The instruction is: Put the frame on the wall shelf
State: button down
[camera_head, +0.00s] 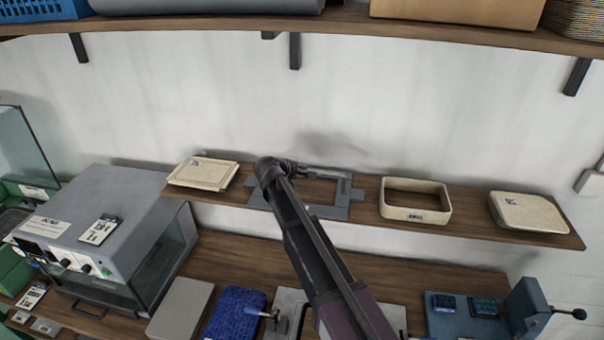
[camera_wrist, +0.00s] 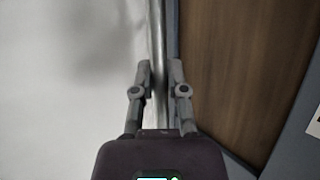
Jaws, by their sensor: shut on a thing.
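The frame (camera_head: 343,196) is a flat grey open rectangle with small tabs, lying about level over the middle of the wall shelf (camera_head: 466,214) in the head view. I cannot tell whether it touches the shelf. My gripper (camera_head: 300,168) is shut on its far bar, close to the wall; my arm hides part of its left side. In the wrist view, my gripper (camera_wrist: 160,65) has a finger on each side of the bar, and the frame (camera_wrist: 296,135) also shows at the right. Brown shelf wood shows through its opening.
On the shelf, a cream panel (camera_head: 203,173) is left of the frame; a cream hollow ring (camera_head: 415,215) and cream lidded box (camera_head: 528,213) are right. A higher shelf (camera_head: 340,23) runs above. Below, the bench holds a grey instrument (camera_head: 120,195) and a blue pad (camera_head: 235,312).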

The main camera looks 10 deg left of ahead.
jog(key=shift+f, duration=0.1)
jog(key=c, duration=0.7)
grip_release()
jog(key=shift+s+a+r+p, duration=0.2)
jog(key=shift+s+r+p, duration=0.2)
jog(key=shift+r, duration=0.1)
jog(key=shift+p+v, duration=2.7)
jog(key=shift+v, duration=2.75)
jog(key=shift+s+a+f, duration=0.1)
